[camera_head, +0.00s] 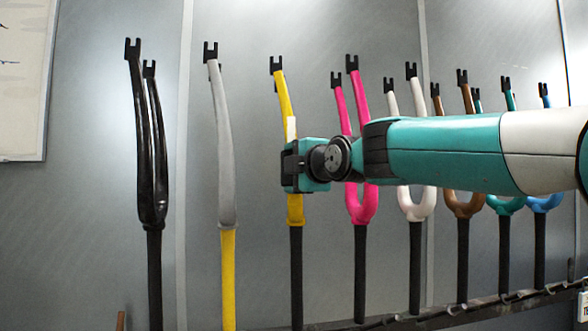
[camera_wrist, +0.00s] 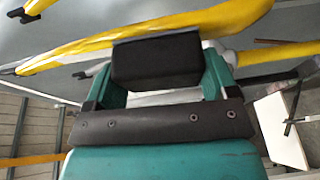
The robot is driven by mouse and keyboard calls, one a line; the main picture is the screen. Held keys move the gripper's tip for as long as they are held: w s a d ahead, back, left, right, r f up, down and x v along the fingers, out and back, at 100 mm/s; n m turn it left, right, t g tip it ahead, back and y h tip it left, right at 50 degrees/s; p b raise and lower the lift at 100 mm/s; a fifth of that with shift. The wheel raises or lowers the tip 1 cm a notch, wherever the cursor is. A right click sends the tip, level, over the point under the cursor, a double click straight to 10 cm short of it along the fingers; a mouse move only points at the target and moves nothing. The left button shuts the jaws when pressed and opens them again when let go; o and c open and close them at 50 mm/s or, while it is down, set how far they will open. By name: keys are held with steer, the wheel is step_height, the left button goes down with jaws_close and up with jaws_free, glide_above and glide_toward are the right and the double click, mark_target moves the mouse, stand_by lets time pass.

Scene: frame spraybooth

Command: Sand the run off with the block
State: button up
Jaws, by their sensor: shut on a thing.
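The yellow fork (camera_head: 284,95) hangs upright with its dark steerer tube (camera_head: 296,270) below. My gripper (camera_head: 291,166) is in front of its lower leg and crown and hides part of them. In the wrist view my gripper (camera_wrist: 160,78) is shut on a dark block (camera_wrist: 155,60). The block lies close against the yellow fork (camera_wrist: 190,28); I cannot tell whether they touch. A small pale patch (camera_head: 291,128) shows on the fork just above my gripper; I cannot tell what it is. I cannot make out a paint run.
A grey fork with a yellow tube (camera_head: 224,150) and a black fork (camera_head: 150,190) hang to the left. A pink fork (camera_head: 362,208), a white fork (camera_head: 416,206) and others hang close on the right, partly behind my arm. A rack rail (camera_head: 450,312) runs below.

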steer(key=shift+f, duration=0.6)
steer(key=s+d+b, duration=0.1)
steer(key=s+b, duration=0.4)
steer(key=s, duration=0.1)
steer(key=shift+r, duration=0.3)
steer(key=shift+d, duration=0.1)
